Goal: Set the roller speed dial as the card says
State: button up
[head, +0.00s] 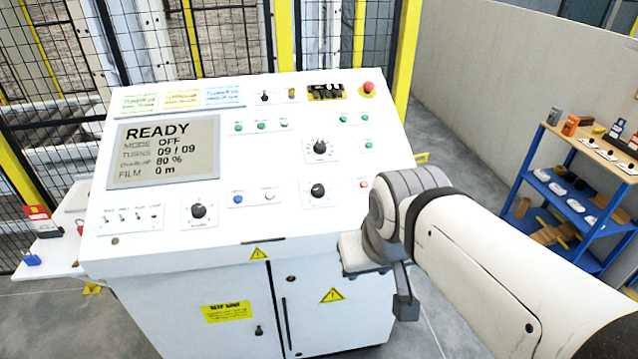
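The white control panel (262,225) has three black dials: one at upper right (320,147), one at lower middle (317,190) and one at lower left (198,210). Their labels are too small to read, so I cannot tell which is the roller speed dial. A green card (139,102), a yellow card (182,99) and a blue card (223,95) lie along the panel's top left; their text is unreadable. My gripper (385,280) is at the panel's lower right corner, apart from the dials. My arm partly hides it, and its opening is unclear.
The screen (165,152) reads READY, mode OFF, turns 09 / 09. A red stop button (367,88) is at the panel's top right. A side shelf (52,250) holds a padlock and red tag. A blue rack (560,190) stands right. Fencing is behind.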

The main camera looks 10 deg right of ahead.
aim_at(318, 190)
jog(key=u, duration=0.05)
jog(key=i, duration=1)
jog(key=z, duration=0.05)
